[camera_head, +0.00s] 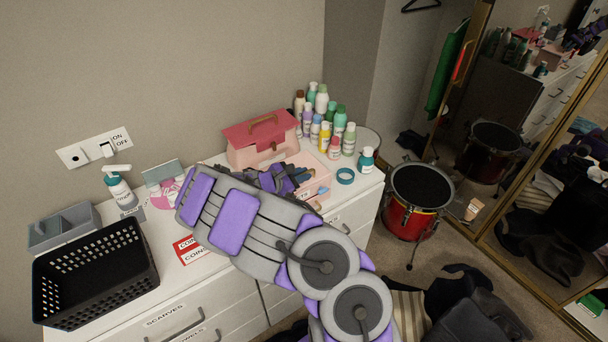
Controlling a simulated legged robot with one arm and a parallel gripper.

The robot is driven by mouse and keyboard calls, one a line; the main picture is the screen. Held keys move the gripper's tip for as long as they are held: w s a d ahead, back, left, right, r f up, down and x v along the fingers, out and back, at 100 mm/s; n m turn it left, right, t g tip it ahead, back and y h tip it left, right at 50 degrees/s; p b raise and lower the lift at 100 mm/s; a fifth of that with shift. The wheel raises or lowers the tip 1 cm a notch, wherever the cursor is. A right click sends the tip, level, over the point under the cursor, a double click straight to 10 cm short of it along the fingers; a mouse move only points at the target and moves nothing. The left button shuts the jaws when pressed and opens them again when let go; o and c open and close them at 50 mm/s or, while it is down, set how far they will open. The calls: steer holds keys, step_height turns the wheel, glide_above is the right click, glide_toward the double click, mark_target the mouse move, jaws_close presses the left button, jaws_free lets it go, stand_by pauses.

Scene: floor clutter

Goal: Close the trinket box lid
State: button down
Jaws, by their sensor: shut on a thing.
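A pale pink box (318,186), with a label ending in "TS", sits on the white dresser top; it appears to be the trinket box. A darker pink piece with a brown handle (258,141) stands right behind it. I cannot tell whether this is its raised lid or a separate case. My gripper (284,180) is at the left part of the pale pink box and appears shut on it. The fingertips and the part they grip are mostly hidden by my purple and grey arm.
A red drum (412,213) stands on the floor at right. Dark bags lie at lower right.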

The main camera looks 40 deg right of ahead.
steer(key=c, duration=1.5)
jaws_free()
steer(key=shift+f, duration=0.1)
steer(key=shift+a, duration=0.1)
steer(key=shift+a, duration=0.1)
steer(key=p+v, duration=0.4)
steer(key=v, duration=1.3)
steer(key=shift+w+a, duration=0.1)
steer(key=shift+a, duration=0.1)
